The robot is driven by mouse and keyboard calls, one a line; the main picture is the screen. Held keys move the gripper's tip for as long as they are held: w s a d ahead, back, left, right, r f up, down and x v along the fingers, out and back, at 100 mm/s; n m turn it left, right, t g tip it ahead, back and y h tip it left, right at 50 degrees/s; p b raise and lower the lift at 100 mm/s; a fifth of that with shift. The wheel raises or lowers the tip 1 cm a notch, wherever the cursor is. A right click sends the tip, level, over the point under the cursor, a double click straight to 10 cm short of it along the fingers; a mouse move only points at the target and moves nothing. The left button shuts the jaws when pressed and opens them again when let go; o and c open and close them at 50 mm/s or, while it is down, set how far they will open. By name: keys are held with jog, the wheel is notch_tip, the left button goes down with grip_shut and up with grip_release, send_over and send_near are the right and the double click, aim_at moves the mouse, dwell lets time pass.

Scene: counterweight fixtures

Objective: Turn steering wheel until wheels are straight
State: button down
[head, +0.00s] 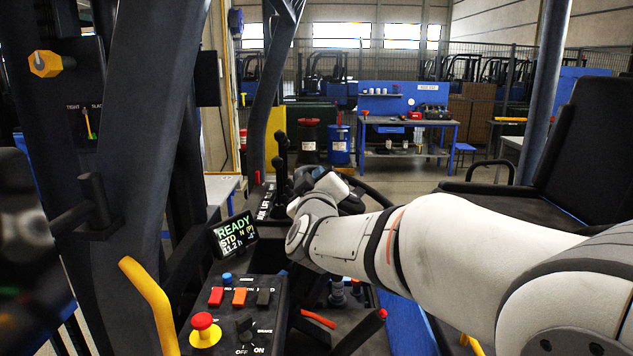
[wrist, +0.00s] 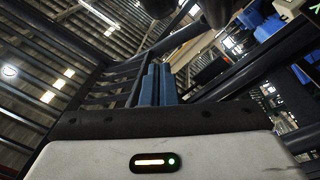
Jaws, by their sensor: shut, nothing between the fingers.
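The steering wheel is mostly hidden behind my arm in the head view; a dark curved piece of its rim (head: 374,192) shows just past my wrist. My gripper is close to the wheel in that view, but its fingers are hidden there, so I cannot tell whether they touch the rim. In the wrist view my gripper (wrist: 158,72) shows two blue fingers side by side, shut with nothing between them. The display (head: 235,235) left of the wheel reads READY, STD, N and 11.2 h. The road wheels are not in view.
Black levers (head: 281,155) stand just left of my wrist. A console (head: 235,310) with a red stop button (head: 204,329) and coloured switches lies below the display. A yellow handle (head: 150,305) and dark posts are at left, a black seat (head: 585,150) at right.

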jog(key=w+d+f+p, duration=0.1)
jog(key=w+d+f, duration=0.1)
jog(key=shift+w+d+f+p, duration=0.2)
jog(key=shift+w+d+p, duration=0.1)
jog(key=shift+p, duration=0.1)
dwell(0.3)
